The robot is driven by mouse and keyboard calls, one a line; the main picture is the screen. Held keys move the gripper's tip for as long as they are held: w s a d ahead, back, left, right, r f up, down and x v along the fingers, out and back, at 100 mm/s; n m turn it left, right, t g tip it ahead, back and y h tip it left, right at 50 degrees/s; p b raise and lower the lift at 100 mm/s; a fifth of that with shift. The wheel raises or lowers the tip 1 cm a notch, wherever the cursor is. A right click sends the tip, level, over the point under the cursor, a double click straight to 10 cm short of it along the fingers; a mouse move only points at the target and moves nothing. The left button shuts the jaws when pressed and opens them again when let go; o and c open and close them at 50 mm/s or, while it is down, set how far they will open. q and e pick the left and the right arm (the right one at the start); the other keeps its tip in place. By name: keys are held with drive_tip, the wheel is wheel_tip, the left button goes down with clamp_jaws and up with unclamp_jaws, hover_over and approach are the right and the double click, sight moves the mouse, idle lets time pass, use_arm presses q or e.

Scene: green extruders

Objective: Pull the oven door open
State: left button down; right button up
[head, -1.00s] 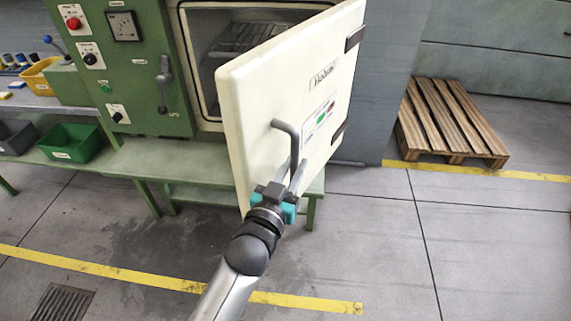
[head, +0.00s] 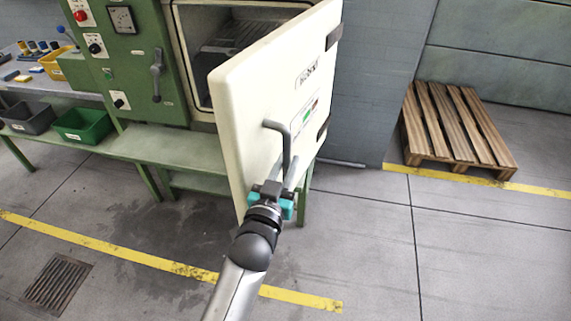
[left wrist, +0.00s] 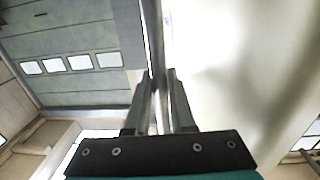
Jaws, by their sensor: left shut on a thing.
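The cream oven door (head: 255,110) stands swung wide open on its hinges at the right, its outer face turned toward the right. The oven (head: 205,60) behind it shows a dark inside with a rack. A grey bar handle (head: 287,140) sits on the door's outer face. My left gripper (head: 284,178) is shut on the lower part of this handle. In the left wrist view the handle (left wrist: 161,60) runs between the two fingers (left wrist: 153,95), with the pale door (left wrist: 240,60) to its right. My right gripper is not in view.
A green control panel (head: 125,50) with a lever stands left of the oven. A bench with a green bin (head: 82,126) and a yellow bin (head: 52,66) is at the left. A wooden pallet (head: 455,125) lies at the right. The floor in front is clear.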

use_arm(q)
drive_tip(key=shift+r, duration=0.15)
drive_tip(key=c, duration=0.8)
unclamp_jaws()
drive_tip(key=shift+o, duration=0.2)
drive_tip(key=shift+s, duration=0.1)
drive_tip(key=v, duration=1.5)
drive_tip(key=shift+p, duration=0.3)
